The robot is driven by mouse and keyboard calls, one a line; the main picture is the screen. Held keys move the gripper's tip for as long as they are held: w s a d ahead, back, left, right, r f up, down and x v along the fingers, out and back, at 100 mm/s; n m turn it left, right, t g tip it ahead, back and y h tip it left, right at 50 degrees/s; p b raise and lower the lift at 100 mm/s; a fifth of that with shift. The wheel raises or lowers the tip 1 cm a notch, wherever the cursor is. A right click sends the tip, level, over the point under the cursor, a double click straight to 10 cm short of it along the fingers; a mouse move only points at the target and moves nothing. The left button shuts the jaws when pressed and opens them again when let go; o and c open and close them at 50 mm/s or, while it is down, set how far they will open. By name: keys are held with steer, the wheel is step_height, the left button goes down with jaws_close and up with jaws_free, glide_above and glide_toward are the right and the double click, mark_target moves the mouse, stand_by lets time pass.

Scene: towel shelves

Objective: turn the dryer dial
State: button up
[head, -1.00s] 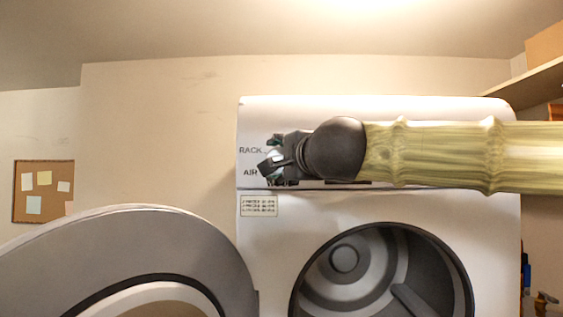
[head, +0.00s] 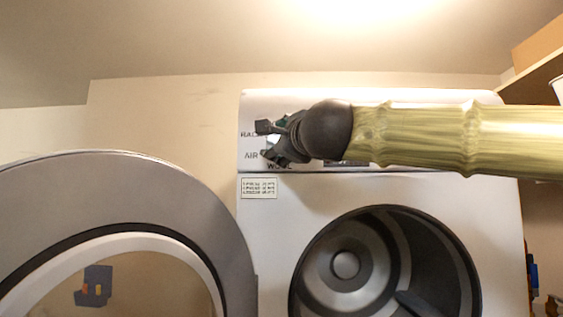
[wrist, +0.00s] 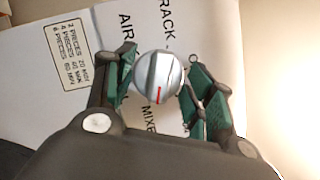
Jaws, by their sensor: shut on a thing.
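The dryer dial (wrist: 158,77) is a round silver-grey knob with a red mark on its face, seen in the wrist view. It sits on the white control panel among printed labels, including RACK and AIR. My gripper (wrist: 160,72) has its green-padded fingers closed on opposite sides of the dial. In the head view my gripper (head: 267,142) is at the left end of the dryer's panel, and the dial is mostly hidden by it. The white dryer (head: 275,220) stands in front of me.
The round dryer door (head: 215,205) hangs open at the left. The drum opening (head: 385,235) is dark, below my arm. A small instruction label (head: 259,188) sits under the panel's left end. A wooden shelf (head: 535,80) with a box is at the upper right.

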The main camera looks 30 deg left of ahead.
steer(key=m+t+b, duration=0.1)
steer(key=m+b, duration=0.2)
steer(key=b, duration=0.2)
steer(key=m+t+b, duration=0.2)
steer(key=m+b, duration=0.2)
steer(key=b, duration=0.2)
steer(key=shift+f+m+h, duration=0.15)
steer(key=shift+m+h, duration=0.15)
steer(key=shift+m+t+b, duration=0.3)
steer(key=shift+m+b, duration=0.1)
steer(key=shift+b, duration=0.2)
steer(key=o, duration=0.9)
steer(key=v, duration=1.2)
steer(key=shift+r, duration=0.25)
